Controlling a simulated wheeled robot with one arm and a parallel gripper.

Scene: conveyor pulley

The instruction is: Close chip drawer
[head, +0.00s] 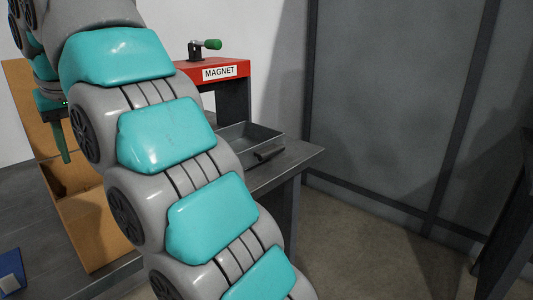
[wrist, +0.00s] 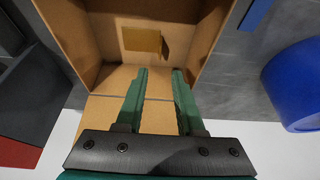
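The chip drawer (head: 262,137) is a grey open-topped tray with a dark handle on its front, at the middle of the head view. It sticks out from below the red MAGNET housing (head: 215,70), and it looks empty. My arm hides its left part. My gripper (wrist: 159,72) has two green fingers, spread apart with nothing between them. In the wrist view it is over an open brown box (wrist: 97,62). In the head view the gripper (head: 62,155) is partly hidden behind my arm, to the left of the drawer and apart from it.
A green-knobbed handle (head: 208,44) stands on top of the red housing. The grey table (head: 300,158) ends just right of the drawer, with open floor beyond. A blue cylinder (wrist: 295,85) is right of the box in the wrist view. The brown box walls are close around my fingers.

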